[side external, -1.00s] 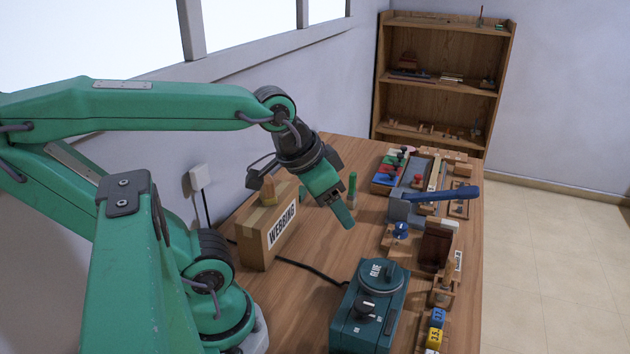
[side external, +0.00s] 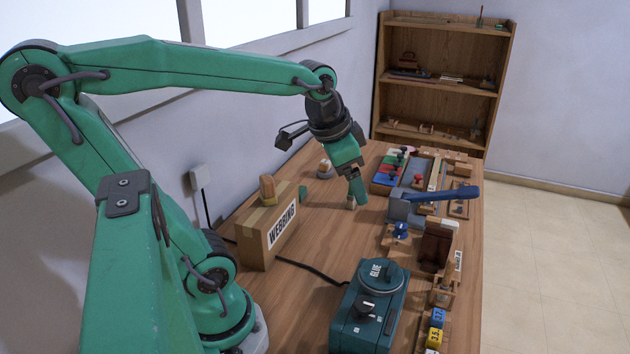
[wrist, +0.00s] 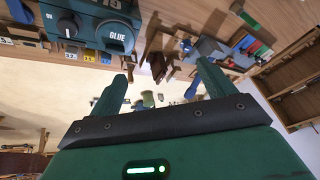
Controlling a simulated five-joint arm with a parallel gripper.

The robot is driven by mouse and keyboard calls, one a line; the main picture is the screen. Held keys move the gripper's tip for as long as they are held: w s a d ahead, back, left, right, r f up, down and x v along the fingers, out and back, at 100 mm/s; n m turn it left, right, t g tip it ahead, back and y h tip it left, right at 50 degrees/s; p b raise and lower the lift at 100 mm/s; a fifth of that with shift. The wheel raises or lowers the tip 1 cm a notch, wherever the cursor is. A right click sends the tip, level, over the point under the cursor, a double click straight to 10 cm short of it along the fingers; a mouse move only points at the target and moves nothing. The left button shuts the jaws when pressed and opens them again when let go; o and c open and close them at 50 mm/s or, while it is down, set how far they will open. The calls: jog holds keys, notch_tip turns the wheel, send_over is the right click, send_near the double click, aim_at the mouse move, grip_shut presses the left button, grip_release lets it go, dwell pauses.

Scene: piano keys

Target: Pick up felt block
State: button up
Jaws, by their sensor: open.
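I cannot say for sure which thing is the felt block. A small green piece (side external: 303,192) shows beside the far end of the webbing carton, partly hidden by it. My gripper (side external: 356,190) is over the middle of the bench, pointing down, to the right of that piece. A small tan object (side external: 350,204) shows at its fingertip; I cannot tell whether they touch. In the wrist view my gripper's (wrist: 162,74) two green fingers are wide apart with nothing held between them.
The webbing carton (side external: 270,232) carries a wooden piece. Another wooden piece (side external: 325,169) stands behind. A teal glue machine (side external: 368,310) is in front. A blue-handled tool (side external: 440,194) and a tray of coloured blocks (side external: 390,172) line the right. Bare bench lies between carton and tools.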

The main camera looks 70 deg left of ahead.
jog(key=w+a+f+m+g, duration=0.2)
jog(key=w+a, duration=0.4)
jog(key=a, duration=0.4)
jog(key=m+g, duration=0.3)
jog(key=m, duration=0.1)
send_over(300, 190)
jog(key=shift+h, duration=0.4)
jog(key=f, duration=1.5)
jog(key=shift+w+d+f, duration=0.15)
jog(key=shift+w+d, duration=0.05)
jog(key=shift+d, duration=0.15)
jog(key=shift+s+a+f, duration=0.2)
jog(key=shift+a+f, duration=0.15)
jog(key=shift+a, duration=0.05)
jog(key=shift+f, duration=1.3)
jog(key=shift+d+f, duration=0.1)
jog(key=shift+f, duration=2.5)
